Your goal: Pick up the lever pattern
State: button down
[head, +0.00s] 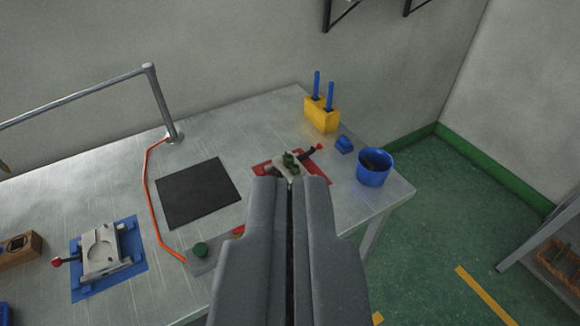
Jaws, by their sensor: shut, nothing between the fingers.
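A small dark green piece (291,161), which looks like the lever pattern, sits on a pale metal mold (279,167) over a red mat (318,173). Its outline is too small to make out fully. My gripper (290,180) is shut and empty, its fingers side by side with a thin dark gap. In the picture its tips come just below the green piece and overlap the mold's near side. I cannot tell how far above it they are. The fingers hide part of the red mat.
A blue cup (374,167), a blue block (344,144) and a yellow holder (322,114) with two blue-handled tools stand right. A rail post (162,105) rises behind.

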aim_at(288, 160)
jog(key=u, duration=0.05)
jog(key=k, duration=0.55)
jog(key=z, duration=0.65)
jog(key=i, duration=1.6)
jog(key=z, duration=0.05)
